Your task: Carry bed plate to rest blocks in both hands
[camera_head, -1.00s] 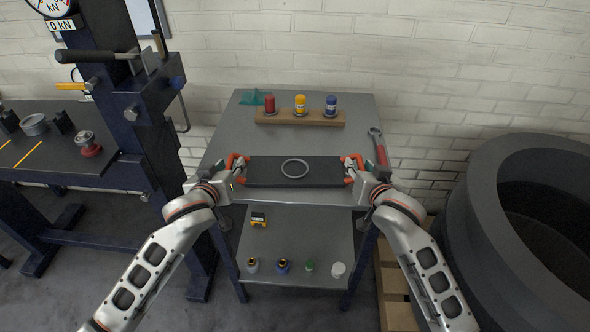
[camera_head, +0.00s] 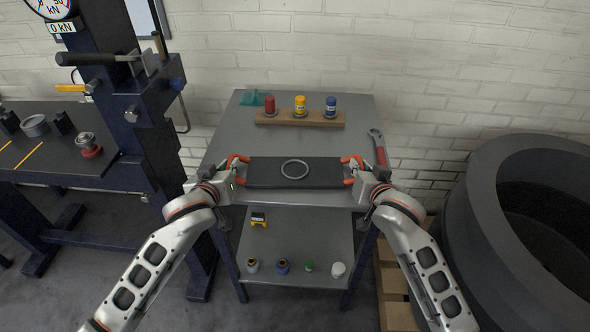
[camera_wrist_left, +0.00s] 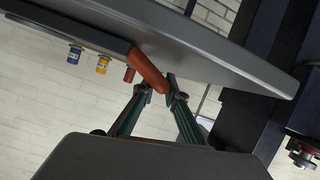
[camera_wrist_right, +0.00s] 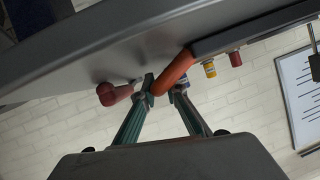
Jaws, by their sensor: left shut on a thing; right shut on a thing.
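The bed plate (camera_head: 265,172) is a long dark plate with an orange handle at each end and a pale ring (camera_head: 295,169) lying on it. It is level, over the front part of the grey table; I cannot tell whether it touches the tabletop. My left gripper (camera_head: 238,168) is shut on the left handle, whose orange bar (camera_wrist_left: 147,69) shows between the fingertips in the left wrist view. My right gripper (camera_head: 351,169) is shut on the right handle (camera_wrist_right: 174,71). Two small dark blocks (camera_head: 62,122) on the left bench may be the rest blocks.
A press frame (camera_head: 145,105) stands between the left bench (camera_head: 60,165) and the table (camera_head: 225,140). Behind the plate is a wooden rack (camera_head: 330,120) with red, yellow and blue containers. A red-handled wrench (camera_head: 379,149) lies at the right. A large dark ring (camera_head: 480,210) stands on the right.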

